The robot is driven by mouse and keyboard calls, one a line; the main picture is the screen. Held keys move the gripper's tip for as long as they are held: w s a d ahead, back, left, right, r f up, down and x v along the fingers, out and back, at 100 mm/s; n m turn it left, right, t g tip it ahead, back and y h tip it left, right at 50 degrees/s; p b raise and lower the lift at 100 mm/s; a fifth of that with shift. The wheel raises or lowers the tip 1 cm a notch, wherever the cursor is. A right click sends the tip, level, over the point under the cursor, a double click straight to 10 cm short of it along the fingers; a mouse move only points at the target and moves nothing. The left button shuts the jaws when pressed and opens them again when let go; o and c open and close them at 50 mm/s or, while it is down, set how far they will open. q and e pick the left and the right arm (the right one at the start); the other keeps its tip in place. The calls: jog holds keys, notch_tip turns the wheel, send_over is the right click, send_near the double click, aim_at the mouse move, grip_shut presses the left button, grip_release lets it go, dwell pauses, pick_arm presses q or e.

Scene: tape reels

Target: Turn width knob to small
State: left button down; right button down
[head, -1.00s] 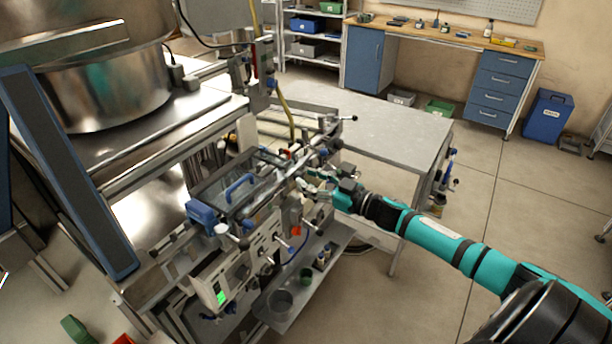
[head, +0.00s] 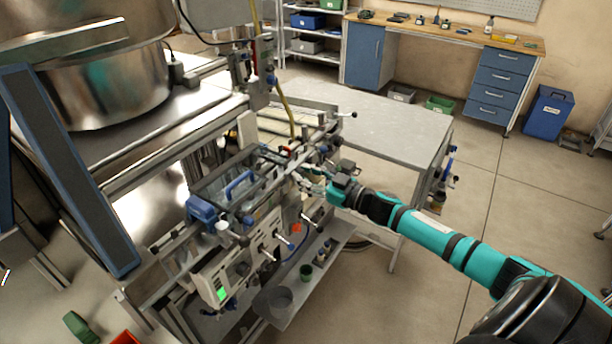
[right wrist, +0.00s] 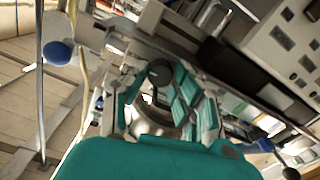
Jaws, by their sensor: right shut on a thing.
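My right gripper (head: 316,180) reaches in from the right to the right-hand end of the machine. In the right wrist view its teal fingers (right wrist: 163,100) are closed around a dark round knob (right wrist: 159,72). I cannot read any width marking on the knob or tell its setting. In the head view the fingertips are small and the knob is hidden among the machine parts. My left gripper is not in view.
A grey table (head: 385,125) stands behind my right arm. A blue-tipped rod (right wrist: 57,53) shows beside the gripper. Open floor lies to the right.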

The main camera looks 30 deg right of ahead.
jog(key=shift+n, duration=0.3)
jog(key=shift+f+n+b, duration=0.2)
jog(key=shift+n+b, duration=4.9)
jog(key=shift+n, duration=3.7)
jog(key=shift+f+n+b, duration=0.2)
jog(key=shift+n+b, duration=4.9)
jog(key=shift+n, duration=3.7)
